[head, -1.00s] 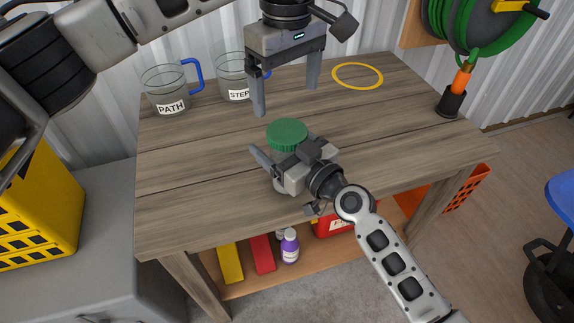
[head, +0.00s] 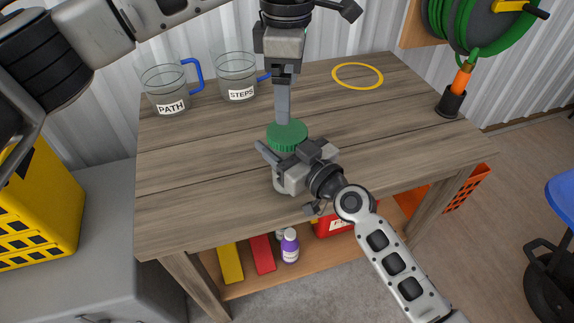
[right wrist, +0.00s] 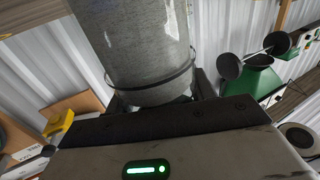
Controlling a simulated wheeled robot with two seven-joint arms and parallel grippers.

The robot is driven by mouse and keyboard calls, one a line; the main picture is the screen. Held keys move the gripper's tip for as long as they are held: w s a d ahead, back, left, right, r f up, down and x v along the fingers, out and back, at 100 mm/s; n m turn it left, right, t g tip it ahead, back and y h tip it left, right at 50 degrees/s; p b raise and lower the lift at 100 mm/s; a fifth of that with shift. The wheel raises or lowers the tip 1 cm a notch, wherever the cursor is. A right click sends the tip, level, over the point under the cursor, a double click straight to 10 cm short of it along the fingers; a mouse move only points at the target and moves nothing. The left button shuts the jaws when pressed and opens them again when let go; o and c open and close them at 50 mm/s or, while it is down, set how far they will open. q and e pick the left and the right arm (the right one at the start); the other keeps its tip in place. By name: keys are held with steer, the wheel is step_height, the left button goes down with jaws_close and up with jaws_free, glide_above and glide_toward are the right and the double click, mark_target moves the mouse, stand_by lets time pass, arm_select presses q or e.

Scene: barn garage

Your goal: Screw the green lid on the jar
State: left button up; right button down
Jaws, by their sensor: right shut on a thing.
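The green lid (head: 289,134) sits on top of the jar (head: 280,184), near the middle of the workbench in the head view. My right gripper (head: 276,165) is shut around the jar and hides most of it. In the right wrist view, the clear jar (right wrist: 140,45) fills the space between the fingers. My left gripper (head: 283,122) points down from above, its visible fingertip at the lid's far edge. It shows edge-on, with its fingers in line, so I cannot tell its opening or whether it touches the lid.
The wooden workbench (head: 190,180) bears two clear mugs, PATH (head: 168,90) and STEPS (head: 237,78), at the back left. A yellow ring (head: 357,76) lies at the back right, and a black holder with an orange nozzle (head: 453,98) stands at the right edge.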

mark_target(287, 130)
arm_select(q)
steer(key=n, duration=1.4)
steer(key=shift+n, duration=0.3)
steer(key=n, duration=0.3)
steer(key=shift+n, duration=0.4)
steer(key=shift+f, duration=4.05)
